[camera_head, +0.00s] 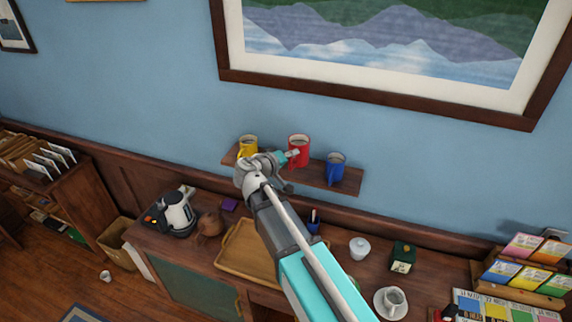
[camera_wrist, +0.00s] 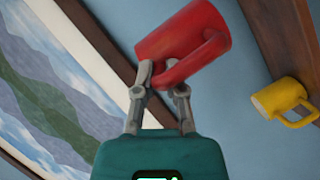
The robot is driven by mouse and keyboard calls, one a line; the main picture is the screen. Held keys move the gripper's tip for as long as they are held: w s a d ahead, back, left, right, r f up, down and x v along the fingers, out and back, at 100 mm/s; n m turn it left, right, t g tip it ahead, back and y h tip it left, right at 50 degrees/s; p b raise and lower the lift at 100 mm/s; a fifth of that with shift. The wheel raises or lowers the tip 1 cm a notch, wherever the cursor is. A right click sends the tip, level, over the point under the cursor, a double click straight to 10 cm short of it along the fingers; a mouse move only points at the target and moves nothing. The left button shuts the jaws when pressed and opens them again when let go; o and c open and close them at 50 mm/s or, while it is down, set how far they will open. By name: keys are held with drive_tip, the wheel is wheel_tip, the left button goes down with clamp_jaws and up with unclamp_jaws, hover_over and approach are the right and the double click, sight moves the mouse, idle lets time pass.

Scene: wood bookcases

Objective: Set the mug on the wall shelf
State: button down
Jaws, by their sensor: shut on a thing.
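The red mug (camera_head: 299,147) is upright at the middle of the wall shelf (camera_head: 318,179) in the head view. My gripper (camera_head: 291,157) is shut on it. In the wrist view, the fingers (camera_wrist: 163,82) grip the red mug (camera_wrist: 185,42) at its handle side. A strip of wall shows between the mug and the shelf (camera_wrist: 272,32) there. I cannot tell for sure whether its base touches the shelf. A yellow mug (camera_head: 248,142) stands on the shelf's left part and also shows in the wrist view (camera_wrist: 283,98). A blue mug (camera_head: 336,167) stands to the right.
A large framed picture (camera_head: 375,88) hangs above the shelf.

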drive_tip(key=w+a+f+b, duration=0.2)
drive_tip(key=w+f+b, duration=0.6)
drive_tip(key=w, duration=0.3)
drive_tip(key=shift+w+a+f, duration=0.3)
drive_tip(key=shift+w+a, duration=0.05)
drive_tip(key=shift+a, duration=0.05)
drive_tip(key=shift+w+a+f+b, duration=0.1)
drive_tip(key=shift+w+f+b, duration=0.1)
drive_tip(key=shift+f+b, duration=0.85)
drive_tip(key=shift+w+f+b, duration=0.2)
drive_tip(key=shift+f+b, duration=0.75)
drive_tip(key=shift+b, duration=0.05)
drive_tip(key=shift+f, duration=0.1)
drive_tip(key=c, duration=0.7)
unclamp_jaws()
